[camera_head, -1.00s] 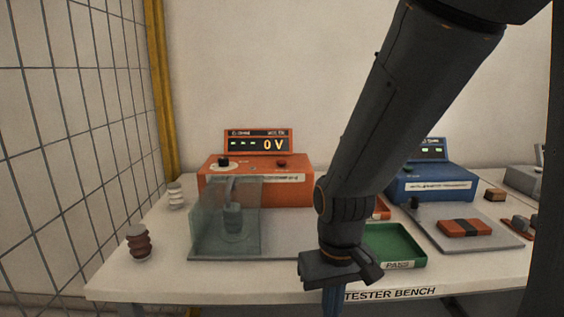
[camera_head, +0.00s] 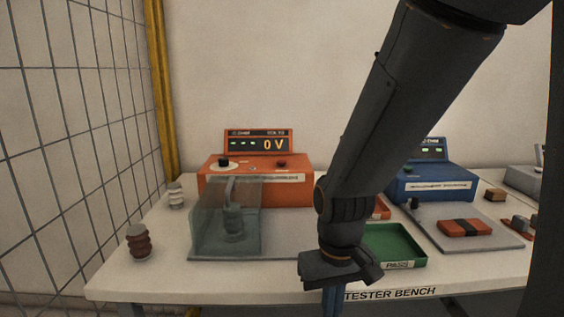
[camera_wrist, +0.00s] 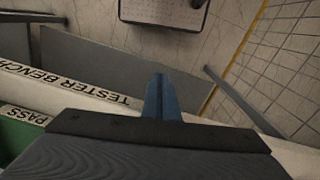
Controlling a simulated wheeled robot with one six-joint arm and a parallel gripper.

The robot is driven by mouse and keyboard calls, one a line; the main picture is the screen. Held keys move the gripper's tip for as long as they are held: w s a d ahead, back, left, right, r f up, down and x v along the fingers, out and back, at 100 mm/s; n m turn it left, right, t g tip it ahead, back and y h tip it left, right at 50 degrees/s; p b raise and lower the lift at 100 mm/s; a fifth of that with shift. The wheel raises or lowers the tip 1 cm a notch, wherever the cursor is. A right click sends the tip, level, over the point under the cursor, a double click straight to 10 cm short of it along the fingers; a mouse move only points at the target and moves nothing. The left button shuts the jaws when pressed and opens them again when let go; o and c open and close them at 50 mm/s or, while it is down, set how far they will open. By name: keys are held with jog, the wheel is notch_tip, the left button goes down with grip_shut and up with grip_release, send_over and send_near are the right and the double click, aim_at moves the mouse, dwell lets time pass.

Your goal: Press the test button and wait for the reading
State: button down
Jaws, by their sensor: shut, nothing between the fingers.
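The orange tester (camera_head: 250,193) stands at the back of the bench, with a display (camera_head: 258,143) reading "0 V". A red button (camera_head: 281,164) and a black knob (camera_head: 223,162) sit on its top. A clear guard box (camera_head: 203,232) in front of it encloses a dark green ribbed bushing (camera_head: 233,218). My gripper (camera_head: 330,298) points down at the bench's front edge, right of the guard and well away from the button. In the wrist view its blue fingers (camera_wrist: 158,97) are together and empty.
A green PASS tray (camera_head: 393,246) lies just right of my gripper. A blue tester (camera_head: 432,183) with a grey plate stands farther right. A brown bushing (camera_head: 138,241) and a white one (camera_head: 176,195) stand at the left. A wire mesh (camera_head: 70,130) borders the left side.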

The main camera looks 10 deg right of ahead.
notch_tip(320, 180, up, 17)
jog(key=t+p, duration=0.2)
jog(key=p, duration=1.5)
jog(key=shift+d, duration=0.1)
